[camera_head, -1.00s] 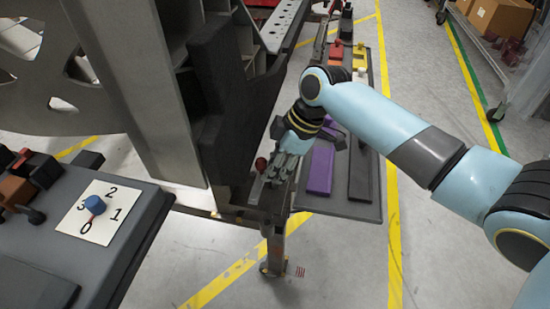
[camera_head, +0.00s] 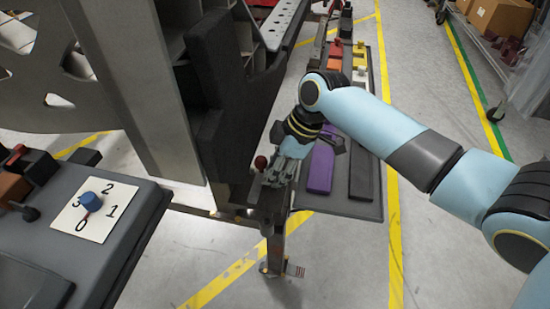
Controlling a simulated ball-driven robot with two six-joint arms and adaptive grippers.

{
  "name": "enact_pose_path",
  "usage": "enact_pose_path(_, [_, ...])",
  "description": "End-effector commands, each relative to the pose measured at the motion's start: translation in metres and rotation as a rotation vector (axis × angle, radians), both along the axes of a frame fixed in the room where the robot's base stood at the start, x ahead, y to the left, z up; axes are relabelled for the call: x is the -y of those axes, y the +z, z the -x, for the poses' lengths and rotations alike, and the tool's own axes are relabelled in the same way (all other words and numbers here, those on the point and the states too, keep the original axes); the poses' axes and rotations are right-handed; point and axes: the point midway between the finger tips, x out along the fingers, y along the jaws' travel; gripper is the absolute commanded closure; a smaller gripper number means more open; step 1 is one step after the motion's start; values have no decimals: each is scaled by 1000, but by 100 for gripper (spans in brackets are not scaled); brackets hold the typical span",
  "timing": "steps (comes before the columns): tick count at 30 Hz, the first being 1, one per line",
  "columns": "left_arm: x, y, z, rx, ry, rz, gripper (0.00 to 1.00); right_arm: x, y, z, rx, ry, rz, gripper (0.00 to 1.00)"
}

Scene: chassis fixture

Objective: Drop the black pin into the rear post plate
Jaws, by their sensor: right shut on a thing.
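My right gripper (camera_head: 274,179) reaches in from the right, fingers pointing down and left. It is shut on the black pin, which is too small and too covered by the fingers to make out. The fingertips are at the top of a dark post (camera_head: 272,206) beside the big dark chassis panel. The rear post plate seems to be at this post top, largely covered by the gripper. I cannot tell whether the pin touches it. A red ball knob (camera_head: 260,163) stands just left of the fingers. My left gripper is out of view.
The dark chassis panel (camera_head: 222,110) rises close to the left of the gripper. Behind it, a grey tray (camera_head: 345,208) holds a purple block (camera_head: 321,167) and a black block (camera_head: 361,178).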

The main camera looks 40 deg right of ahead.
Motion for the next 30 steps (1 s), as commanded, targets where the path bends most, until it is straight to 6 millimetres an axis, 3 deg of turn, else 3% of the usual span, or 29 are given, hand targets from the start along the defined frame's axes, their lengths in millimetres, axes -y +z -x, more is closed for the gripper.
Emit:
enact_pose_path(16, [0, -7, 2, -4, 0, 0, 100, 0, -14, 0, -1, -1, -1, 100])
enact_pose_path(17, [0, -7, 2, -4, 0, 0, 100, 0, -14, 0, 0, 0, 0, 71])
enact_pose_path(22, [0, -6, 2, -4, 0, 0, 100, 0, -13, 0, 0, 0, 0, 49])
enact_pose_path(28, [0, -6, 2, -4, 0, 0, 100, 0, -13, 0, 0, 0, 0, 46])
enact_pose_path(30, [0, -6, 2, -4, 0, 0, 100, 0, -13, 0, -1, 0, 1, 52])
